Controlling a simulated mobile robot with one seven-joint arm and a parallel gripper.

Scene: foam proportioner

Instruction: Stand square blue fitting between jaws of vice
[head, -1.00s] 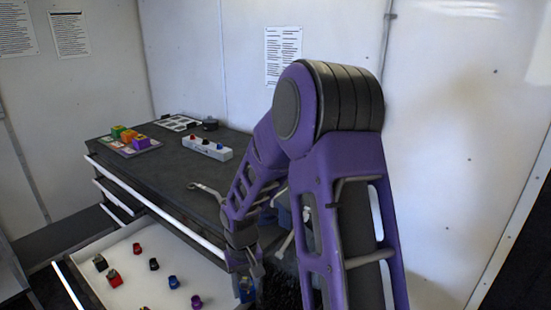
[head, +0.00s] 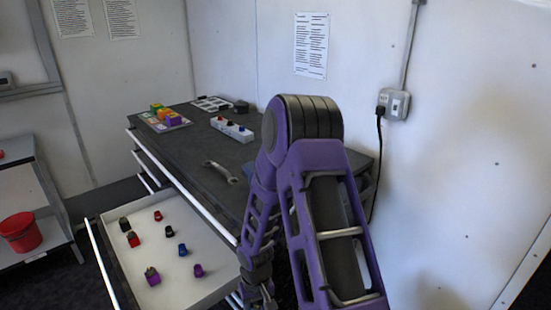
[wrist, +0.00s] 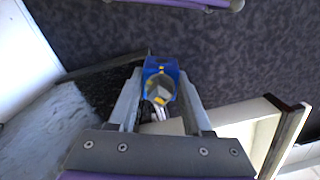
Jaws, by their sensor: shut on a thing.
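My gripper (wrist: 160,90) is shut on the square blue fitting (wrist: 152,66). In the wrist view the fitting sits between the fingertips, with a round grey and yellow opening facing the camera. In the head view my gripper (head: 262,297) is at the bottom edge, beside the open drawer, and the fitting cannot be made out there. The vice cannot be made out in either current view; my arm covers part of the bench.
The dark bench (head: 200,145) holds a spanner (head: 222,172), a switch box (head: 232,128) and a tray of coloured blocks (head: 165,122). The open white drawer (head: 205,292) holds several fittings, among them a blue round one (head: 183,249). A red bucket (head: 20,232) stands on the left shelf.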

